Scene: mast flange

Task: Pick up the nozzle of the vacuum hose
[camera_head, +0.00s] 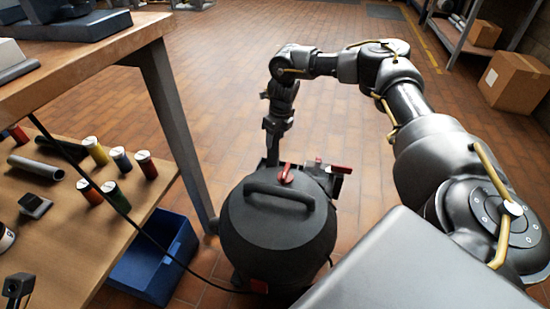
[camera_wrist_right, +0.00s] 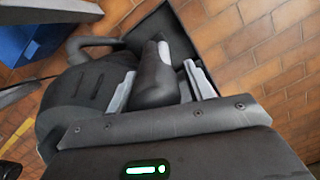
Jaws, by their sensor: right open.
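The black vacuum canister (camera_head: 280,235) stands on the tiled floor with a handle and red latches on top. My right gripper (camera_head: 272,155) points down just behind it and partly hidden by it. In the right wrist view the jaws (camera_wrist_right: 160,82) are open, with a dark rounded piece (camera_wrist_right: 153,85), seemingly the hose nozzle, between the pale fingers. I cannot tell whether the fingers touch it. The canister (camera_wrist_right: 82,95) lies to its left there. My left gripper is not in view.
A wooden workbench (camera_head: 95,50) stands at the left, its lower shelf (camera_head: 60,235) holding several coloured cylinders and a grey tube. A blue bin (camera_head: 155,262) is beside the canister. A cable crosses between them. Open floor lies behind; a cardboard box (camera_head: 515,82) is far right.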

